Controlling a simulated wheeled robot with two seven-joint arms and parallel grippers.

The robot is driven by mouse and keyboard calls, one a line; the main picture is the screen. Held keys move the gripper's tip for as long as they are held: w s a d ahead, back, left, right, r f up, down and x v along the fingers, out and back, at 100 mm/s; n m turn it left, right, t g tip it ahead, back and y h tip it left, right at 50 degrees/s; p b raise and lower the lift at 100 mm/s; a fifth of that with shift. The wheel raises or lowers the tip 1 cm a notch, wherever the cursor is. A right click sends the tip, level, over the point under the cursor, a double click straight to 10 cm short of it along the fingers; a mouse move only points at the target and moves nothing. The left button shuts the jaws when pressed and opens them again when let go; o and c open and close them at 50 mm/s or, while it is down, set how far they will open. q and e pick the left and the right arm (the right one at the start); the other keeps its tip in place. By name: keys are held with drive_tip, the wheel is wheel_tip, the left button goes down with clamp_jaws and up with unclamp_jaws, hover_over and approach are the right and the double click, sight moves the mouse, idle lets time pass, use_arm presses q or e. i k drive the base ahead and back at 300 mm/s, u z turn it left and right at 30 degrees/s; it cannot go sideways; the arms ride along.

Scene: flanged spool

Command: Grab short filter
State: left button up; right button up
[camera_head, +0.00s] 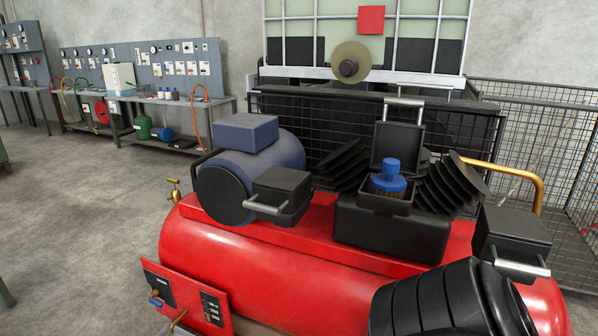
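A short filter (389,176) with a blue knobbed top and a brownish ribbed lower part sits upright in an open black box (385,205) on top of the red compressor. The box's dark lid (398,145) stands raised behind it, with a silver handle bar at its top edge. The lower end of the filter is hidden by the box walls. Neither my left nor my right gripper can be made out in the view.
The red tank (270,262) carries a blue motor (262,160), black finned parts (450,185) and closed handled boxes at left (282,190) and right (512,232). A large black ribbed shape (445,300) fills the lower right. Open floor (90,225) lies left.

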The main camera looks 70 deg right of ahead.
sight(387, 184)
drive_tip(key=i, duration=0.9)
drive_tip(key=z, duration=2.7)
